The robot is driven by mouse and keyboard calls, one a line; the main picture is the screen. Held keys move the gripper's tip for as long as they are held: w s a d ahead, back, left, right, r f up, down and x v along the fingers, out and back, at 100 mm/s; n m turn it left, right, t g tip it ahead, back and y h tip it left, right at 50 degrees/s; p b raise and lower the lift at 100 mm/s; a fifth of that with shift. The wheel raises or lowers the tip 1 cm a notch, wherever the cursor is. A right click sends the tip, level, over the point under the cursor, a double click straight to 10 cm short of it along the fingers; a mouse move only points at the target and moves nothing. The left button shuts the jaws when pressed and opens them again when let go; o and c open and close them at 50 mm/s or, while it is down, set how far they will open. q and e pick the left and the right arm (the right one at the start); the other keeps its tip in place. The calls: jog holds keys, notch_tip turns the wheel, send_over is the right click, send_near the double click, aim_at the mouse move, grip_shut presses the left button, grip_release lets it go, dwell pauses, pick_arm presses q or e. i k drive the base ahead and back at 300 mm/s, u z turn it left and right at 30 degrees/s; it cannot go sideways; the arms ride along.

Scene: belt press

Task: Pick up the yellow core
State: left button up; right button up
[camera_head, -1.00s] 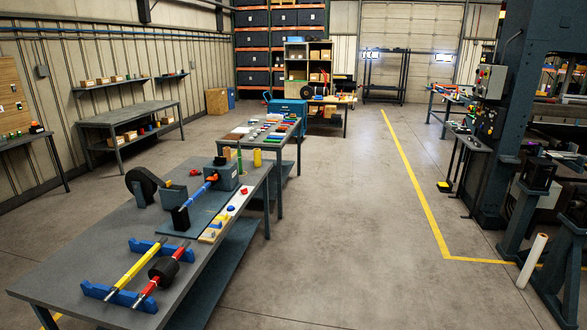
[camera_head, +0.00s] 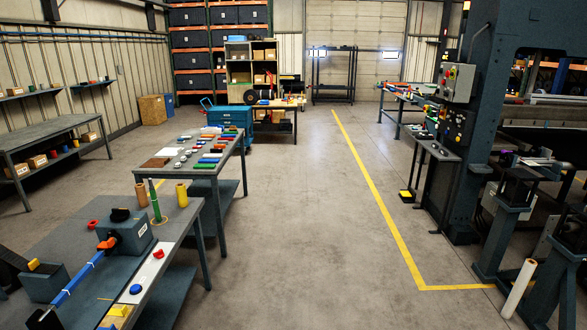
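A yellow upright cylinder (camera_head: 182,194) stands at the far right corner of the near workbench (camera_head: 60,235). A blue rod (camera_head: 78,278) with an orange end (camera_head: 107,243) runs from a grey-blue machine block (camera_head: 125,231) on the same bench. No long yellow rod is in view now, and the bench's near end is cut off by the frame. I cannot tell whether the yellow cylinder is the yellow core. Neither of my grippers is in view.
A second bench (camera_head: 203,168) with many small coloured parts stands behind the near one. Open floor (camera_head: 300,240) lies right of the benches, crossed by a yellow line (camera_head: 378,200). The press frame (camera_head: 479,130) and a white roll (camera_head: 518,288) are at the right.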

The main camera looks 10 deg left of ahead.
aim_at(182, 198)
jog(key=u, duration=0.05)
jog(key=i, duration=1.9)
jog(key=u, duration=1.1)
jog(key=i, duration=1.75)
jog(key=u, duration=1)
